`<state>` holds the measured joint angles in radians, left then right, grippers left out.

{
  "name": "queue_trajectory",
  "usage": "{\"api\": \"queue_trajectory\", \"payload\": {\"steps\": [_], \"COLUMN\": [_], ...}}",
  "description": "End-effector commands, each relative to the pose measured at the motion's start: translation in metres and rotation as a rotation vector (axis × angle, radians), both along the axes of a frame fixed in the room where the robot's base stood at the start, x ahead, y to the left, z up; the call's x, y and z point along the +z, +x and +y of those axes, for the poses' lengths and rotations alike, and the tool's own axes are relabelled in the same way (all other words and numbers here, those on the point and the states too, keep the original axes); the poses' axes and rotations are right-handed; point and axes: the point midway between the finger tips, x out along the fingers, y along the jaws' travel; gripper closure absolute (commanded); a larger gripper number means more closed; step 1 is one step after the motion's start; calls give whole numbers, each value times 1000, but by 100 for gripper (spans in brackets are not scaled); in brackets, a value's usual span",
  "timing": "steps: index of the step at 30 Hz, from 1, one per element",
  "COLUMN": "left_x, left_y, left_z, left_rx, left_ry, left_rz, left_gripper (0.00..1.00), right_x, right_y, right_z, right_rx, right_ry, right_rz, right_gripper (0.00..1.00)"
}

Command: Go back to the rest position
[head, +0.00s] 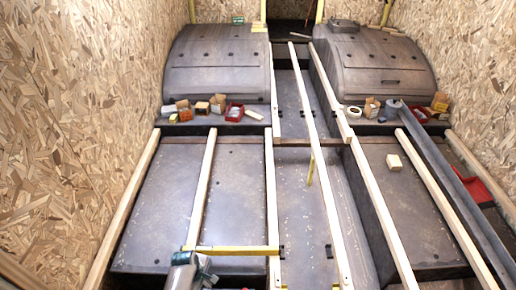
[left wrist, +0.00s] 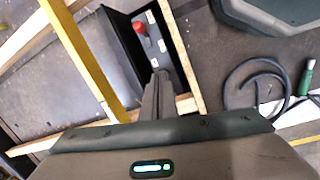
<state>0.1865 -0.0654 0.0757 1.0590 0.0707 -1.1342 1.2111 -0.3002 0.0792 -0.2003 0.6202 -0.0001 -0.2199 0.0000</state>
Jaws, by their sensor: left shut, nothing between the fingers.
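My left gripper (left wrist: 160,78) is shut and empty in the left wrist view. Its dark fingers point up the picture, above timber battens and a dark box with a red knob (left wrist: 140,28). A yellow strip (left wrist: 80,52) runs past on the left of the fingers, apart from them. In the head view a grey and teal part of my left arm shows at the bottom edge, near a yellow crosspiece (head: 235,250); the fingertips cannot be made out there. My right gripper is in neither view.
Two dark wheel arches (head: 218,68) (head: 375,66) stand at the back. Small boxes and a red tray (head: 235,112) lie before them. Long timber battens (head: 200,190) cross the dark floor panels. A black hose (left wrist: 240,85) and a green bottle (left wrist: 306,78) lie at the right.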

Motion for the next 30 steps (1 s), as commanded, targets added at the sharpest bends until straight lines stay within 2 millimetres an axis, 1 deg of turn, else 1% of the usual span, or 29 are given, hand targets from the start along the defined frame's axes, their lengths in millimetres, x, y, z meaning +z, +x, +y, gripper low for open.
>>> {"api": "queue_trajectory", "payload": {"steps": [1, 6, 8, 12, 17, 22, 24, 30], "left_x": [5, 31, 42, 72, 112, 160, 176, 211], "left_y": [-11, -44, -57, -89, -129, -173, -186, -215], "left_z": [10, 31, 36, 45, 49, 47, 45, 41], "left_rx": [-58, -281, -361, -553, -776, -1007, -1081, -1228], "left_ry": [25, 101, 127, 188, 253, 311, 329, 364], "left_rz": [-18, -70, -88, -124, -161, -197, -210, -234], "left_gripper": [100, 100, 100, 100, 100, 100, 100, 100], "right_x": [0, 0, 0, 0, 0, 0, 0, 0], "right_y": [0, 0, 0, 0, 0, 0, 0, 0], "right_z": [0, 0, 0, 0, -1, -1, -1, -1], "right_rx": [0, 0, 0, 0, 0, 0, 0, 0], "right_ry": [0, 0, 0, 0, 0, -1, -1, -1], "right_rz": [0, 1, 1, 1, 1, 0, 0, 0], "right_gripper": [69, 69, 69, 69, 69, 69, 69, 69]}}
